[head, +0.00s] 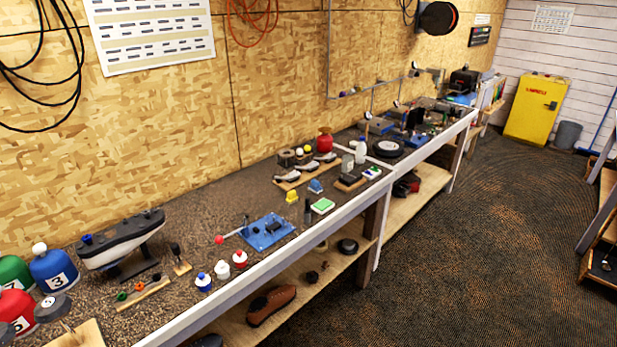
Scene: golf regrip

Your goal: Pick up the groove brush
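No groove brush can be told for sure at this size. A small dark upright piece on a wooden block (180,262) stands near the front left of the workbench (205,220). Another small dark upright item (308,212) stands near the bench's front edge, beside a green and white pad (323,205). I cannot tell whether either is the brush. Neither of my grippers is in view.
A blue plate fixture with a red-knobbed lever (268,232) sits mid-bench. Several small capped bottles (222,269) line the front edge. Numbered headcovers (55,270) crowd the left end. A lower shelf holds a brown shoe (271,305).

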